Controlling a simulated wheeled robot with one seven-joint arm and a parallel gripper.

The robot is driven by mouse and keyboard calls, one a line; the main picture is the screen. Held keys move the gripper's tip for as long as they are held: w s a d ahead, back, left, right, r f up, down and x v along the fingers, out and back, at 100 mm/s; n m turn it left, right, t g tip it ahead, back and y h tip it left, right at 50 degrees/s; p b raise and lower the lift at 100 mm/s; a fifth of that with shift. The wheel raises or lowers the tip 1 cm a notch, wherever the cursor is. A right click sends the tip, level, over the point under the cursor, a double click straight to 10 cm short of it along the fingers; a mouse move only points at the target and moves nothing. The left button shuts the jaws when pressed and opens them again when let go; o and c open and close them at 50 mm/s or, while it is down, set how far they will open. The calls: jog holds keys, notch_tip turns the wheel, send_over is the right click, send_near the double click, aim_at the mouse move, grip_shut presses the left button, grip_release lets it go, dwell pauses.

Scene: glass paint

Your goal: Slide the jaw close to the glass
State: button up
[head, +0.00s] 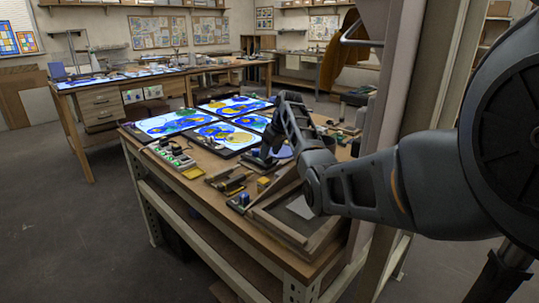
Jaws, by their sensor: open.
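Several glass panels painted in blue, yellow and white lie flat on the near workbench. One panel (173,122) is at the left, one (235,106) at the back, one (224,134) in front and one (253,122) beside my arm.
A rack of small coloured jars (172,153) stands at the bench's left front edge. Brushes and tools (229,181) lie in front of my gripper. A wooden tray (297,222) is at the near right corner. A pale upright post stands right of the bench. Floor at left is clear.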

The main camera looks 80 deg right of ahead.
jog(key=v, duration=0.6)
jog(key=shift+a+r, duration=0.1)
dwell(0.5)
